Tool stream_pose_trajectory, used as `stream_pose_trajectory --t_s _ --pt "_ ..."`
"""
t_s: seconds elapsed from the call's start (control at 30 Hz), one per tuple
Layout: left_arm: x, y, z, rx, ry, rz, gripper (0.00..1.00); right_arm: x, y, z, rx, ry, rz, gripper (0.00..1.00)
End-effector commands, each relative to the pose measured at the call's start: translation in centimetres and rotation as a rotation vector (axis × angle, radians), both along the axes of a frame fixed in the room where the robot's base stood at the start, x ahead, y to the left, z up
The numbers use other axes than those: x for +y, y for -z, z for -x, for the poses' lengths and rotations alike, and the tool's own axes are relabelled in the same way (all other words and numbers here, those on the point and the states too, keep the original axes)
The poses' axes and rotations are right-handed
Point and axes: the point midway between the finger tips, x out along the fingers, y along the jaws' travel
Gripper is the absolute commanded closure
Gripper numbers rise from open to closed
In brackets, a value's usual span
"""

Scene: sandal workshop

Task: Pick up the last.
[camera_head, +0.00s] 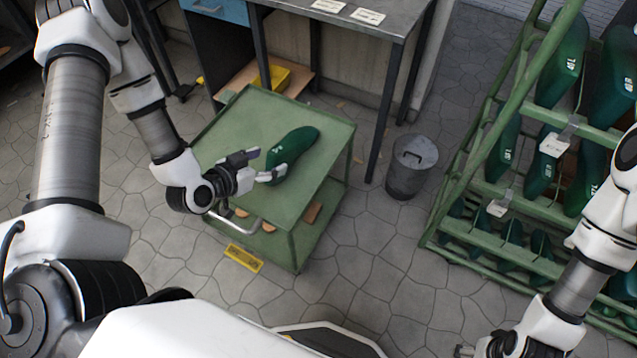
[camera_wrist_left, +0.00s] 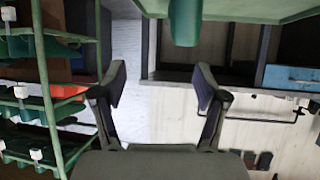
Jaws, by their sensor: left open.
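The green last (camera_head: 293,154) lies on the top of a green trolley (camera_head: 232,124), with a white mark near its near end. My left gripper (camera_head: 262,165) is at the near end of the last, fingers apart and nothing held between them. In the left wrist view the open left gripper (camera_wrist_left: 160,80) shows both fingers, and the last (camera_wrist_left: 185,22) hangs in from the top edge, beyond the fingertips. Whether a finger touches the last, I cannot tell. My right gripper (camera_head: 490,348) is at the bottom edge of the head view, partly cut off.
A green rack (camera_head: 470,160) with several green lasts and white tags stands at the right. A grey bin (camera_head: 410,168) stands between trolley and rack. A workbench (camera_head: 390,22) is behind the trolley. The trolley's lower shelf holds brownish pieces (camera_head: 312,212). The trolley top around the last is clear.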

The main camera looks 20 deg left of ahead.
Motion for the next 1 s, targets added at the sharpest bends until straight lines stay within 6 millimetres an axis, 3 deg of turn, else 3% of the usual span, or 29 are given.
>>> stream_pose_trajectory --t_s 0.03,0.13,0.27,0.73,0.97,1.0 --pt "1.8 3.3 -0.5 -0.041 -0.055 0.029 0.27 0.0 4.5 0.0 0.000 0.000 0.000 0.28" --pt "4.1 4.3 -0.9 -0.080 -0.133 0.063 0.27 0.0 6.6 0.0 0.001 0.001 0.000 0.28" --pt "4.5 4.2 -1.5 -0.096 -0.150 0.071 0.27 0.0 7.2 0.0 -0.001 0.000 0.000 0.28" --pt "3.0 6.5 -7.9 -0.093 -0.147 0.069 0.27 0.0 10.0 0.0 0.000 0.000 0.000 0.28" --pt "3.1 6.4 -8.4 -0.090 -0.152 0.073 0.27 0.0 9.9 0.0 0.000 0.000 0.000 0.28" --pt "3.1 6.4 -8.4 -0.090 -0.152 0.073 0.31 0.0 9.9 0.0 0.000 0.000 0.000 0.28"
